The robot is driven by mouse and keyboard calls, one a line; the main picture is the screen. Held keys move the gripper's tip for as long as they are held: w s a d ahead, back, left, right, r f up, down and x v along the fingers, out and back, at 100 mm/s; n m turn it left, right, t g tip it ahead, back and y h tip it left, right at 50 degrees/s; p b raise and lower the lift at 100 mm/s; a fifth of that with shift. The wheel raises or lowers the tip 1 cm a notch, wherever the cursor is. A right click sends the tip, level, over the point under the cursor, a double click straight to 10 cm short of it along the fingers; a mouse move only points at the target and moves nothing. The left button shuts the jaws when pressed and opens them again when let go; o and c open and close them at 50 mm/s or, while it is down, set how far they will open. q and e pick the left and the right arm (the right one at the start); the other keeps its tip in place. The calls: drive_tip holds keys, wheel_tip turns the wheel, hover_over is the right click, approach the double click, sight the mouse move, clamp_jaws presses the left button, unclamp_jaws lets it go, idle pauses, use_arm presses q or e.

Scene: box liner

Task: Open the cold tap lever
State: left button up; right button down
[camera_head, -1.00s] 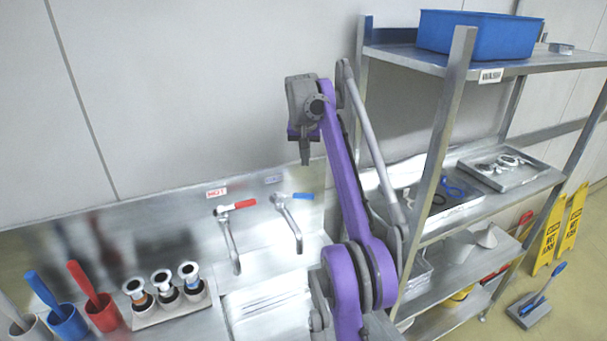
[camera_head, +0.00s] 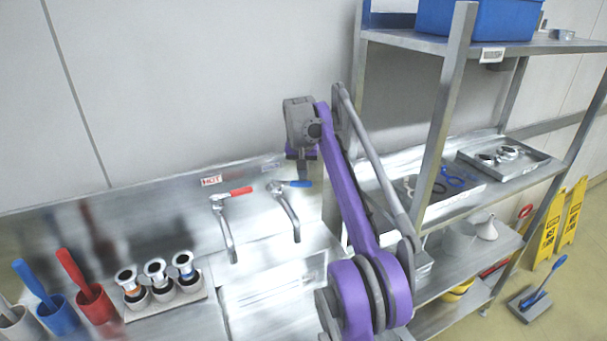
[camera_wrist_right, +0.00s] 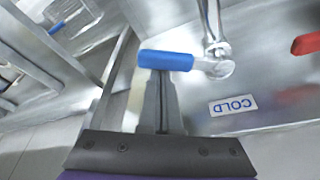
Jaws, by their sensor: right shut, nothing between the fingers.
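The cold tap (camera_head: 286,210) has a blue lever (camera_head: 299,184) that points to the right in the head view. The blue lever also shows in the wrist view (camera_wrist_right: 166,60), beside a "COLD" label (camera_wrist_right: 233,106). My right gripper (camera_head: 304,178) points down at the blue lever, its fingers together and empty. In the wrist view the right fingertips (camera_wrist_right: 160,76) reach the lever's edge, and the lever partly covers them. I cannot tell whether they touch. My left gripper is out of view.
The hot tap (camera_head: 227,222) with a red lever (camera_head: 238,192) stands to the left. A metal shelf rack (camera_head: 440,130) rises close on the right of my arm. Cups with brushes (camera_head: 95,304) and several metal fittings (camera_head: 157,272) stand on the counter at left.

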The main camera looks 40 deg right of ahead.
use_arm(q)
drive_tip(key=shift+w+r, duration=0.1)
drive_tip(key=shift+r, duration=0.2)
use_arm(e)
drive_tip(key=shift+s+a+r+m, duration=0.1)
drive_tip(key=shift+s+a+m, duration=0.2)
drive_tip(key=shift+m, duration=0.3)
use_arm(q)
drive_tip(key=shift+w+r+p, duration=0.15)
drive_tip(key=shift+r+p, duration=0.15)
drive_tip(key=shift+p, duration=0.1)
use_arm(e)
drive_tip(key=shift+s+a+m+g+h, duration=0.3)
drive_tip(key=shift+s+m+g, duration=0.1)
drive_tip(key=shift+m, duration=0.4)
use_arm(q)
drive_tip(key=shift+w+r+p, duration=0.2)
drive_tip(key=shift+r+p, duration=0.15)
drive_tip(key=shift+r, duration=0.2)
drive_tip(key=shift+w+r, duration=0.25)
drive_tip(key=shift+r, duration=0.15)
use_arm(e)
drive_tip(key=shift+s+a, duration=0.55)
drive_tip(key=shift+a, duration=0.35)
drive_tip(key=shift+s+a, duration=0.5)
drive_tip(key=shift+a, duration=0.35)
use_arm(q)
drive_tip(key=shift+p, duration=0.3)
use_arm(e)
drive_tip(key=shift+a, duration=0.1)
